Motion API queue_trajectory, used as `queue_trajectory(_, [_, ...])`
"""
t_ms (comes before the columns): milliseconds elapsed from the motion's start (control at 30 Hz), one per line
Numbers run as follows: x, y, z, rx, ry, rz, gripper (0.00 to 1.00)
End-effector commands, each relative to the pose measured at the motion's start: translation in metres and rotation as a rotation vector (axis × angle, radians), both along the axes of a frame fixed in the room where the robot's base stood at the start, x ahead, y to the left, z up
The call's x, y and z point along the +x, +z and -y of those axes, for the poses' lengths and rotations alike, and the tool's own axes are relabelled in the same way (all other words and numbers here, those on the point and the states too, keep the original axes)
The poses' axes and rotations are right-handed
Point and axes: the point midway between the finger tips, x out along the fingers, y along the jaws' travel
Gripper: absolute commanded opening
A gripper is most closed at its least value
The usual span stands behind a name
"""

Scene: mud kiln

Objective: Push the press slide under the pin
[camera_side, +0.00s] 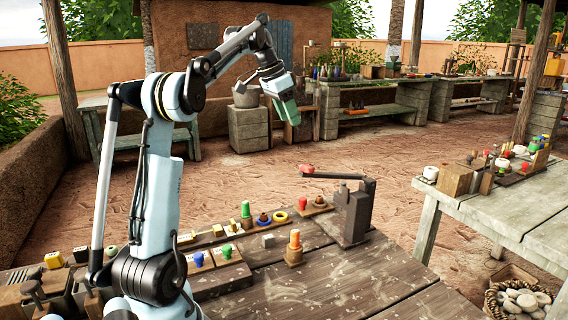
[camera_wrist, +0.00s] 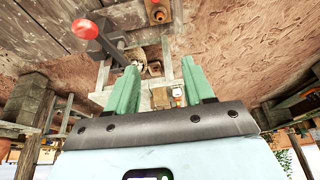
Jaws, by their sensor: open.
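The press (camera_side: 352,212) is a dark upright block on the far edge of the near bench, with a lever ending in a red knob (camera_side: 307,169). The red knob also shows at the upper left of the wrist view (camera_wrist: 84,29). A small wooden piece with a red top (camera_side: 316,207) lies just left of the press; I cannot tell whether it is the slide. The pin cannot be made out. My gripper (camera_side: 284,108) is raised well above and beyond the bench, apart from the press. In the wrist view its green fingers (camera_wrist: 161,85) are spread with nothing held between them.
The near bench (camera_side: 330,285) carries an orange peg on a wooden block (camera_side: 294,248), a green peg (camera_side: 246,214) and several other small coloured pieces left of the press. Another table (camera_side: 480,215) with tools stands at right. The bench's front right is clear.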

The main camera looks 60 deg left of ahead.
Motion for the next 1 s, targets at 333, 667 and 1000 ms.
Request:
queue_trajectory(333, [0.000,-0.066,0.001,0.000,0.000,0.000,0.53])
queue_trajectory(667, [0.000,-0.141,0.001,0.000,0.000,0.000,0.53])
queue_trajectory(1000, [0.012,-0.175,0.001,-0.001,-0.001,0.000,0.53])
